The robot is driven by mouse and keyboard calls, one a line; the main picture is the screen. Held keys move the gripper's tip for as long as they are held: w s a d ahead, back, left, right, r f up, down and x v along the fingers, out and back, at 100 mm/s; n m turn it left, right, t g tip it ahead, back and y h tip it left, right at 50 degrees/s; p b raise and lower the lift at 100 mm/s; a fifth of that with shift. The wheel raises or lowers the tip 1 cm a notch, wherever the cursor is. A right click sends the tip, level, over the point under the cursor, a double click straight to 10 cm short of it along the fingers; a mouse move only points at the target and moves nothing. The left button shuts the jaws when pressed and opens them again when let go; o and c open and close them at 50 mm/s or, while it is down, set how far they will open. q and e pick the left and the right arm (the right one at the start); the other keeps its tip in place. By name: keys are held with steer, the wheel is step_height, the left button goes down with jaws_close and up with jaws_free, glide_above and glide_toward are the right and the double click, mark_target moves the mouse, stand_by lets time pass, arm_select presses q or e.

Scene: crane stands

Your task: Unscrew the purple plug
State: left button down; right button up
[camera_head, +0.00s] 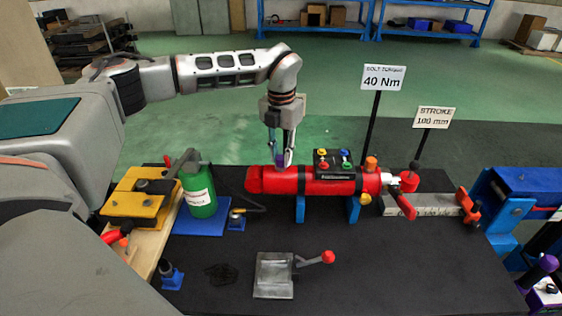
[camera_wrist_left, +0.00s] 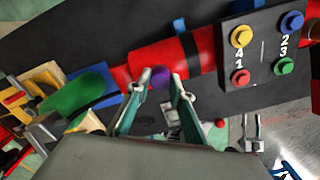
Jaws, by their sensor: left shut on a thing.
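The purple plug (camera_wrist_left: 160,78) sits on the red cylinder (camera_wrist_left: 200,50), near the cylinder's left end. In the head view the purple plug (camera_head: 280,159) shows between the fingers of my left gripper (camera_head: 284,162), which points down from above. In the left wrist view my left gripper (camera_wrist_left: 158,86) has a finger on either side of the plug and is shut on it. The red cylinder (camera_head: 262,180) lies level on blue supports (camera_head: 300,208). Whether the plug is seated or raised in its hole cannot be told. My right gripper is not in view.
A black block with coloured buttons (camera_head: 334,171) sits on the cylinder, right of my gripper. A green bottle (camera_head: 198,190) and yellow block (camera_head: 138,191) stand left. Signs (camera_head: 382,78) rise behind. A grey plate with a red-knobbed lever (camera_head: 273,277) lies in front.

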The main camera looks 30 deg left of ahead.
arm_select(q)
steer(key=shift+r, duration=0.1)
steer(key=n, duration=0.3)
steer(key=shift+b, duration=0.4)
steer(key=shift+n, duration=1.2)
steer(key=shift+w+r, duration=0.1)
steer(key=shift+n+b, duration=0.5)
steer(key=shift+n, duration=2)
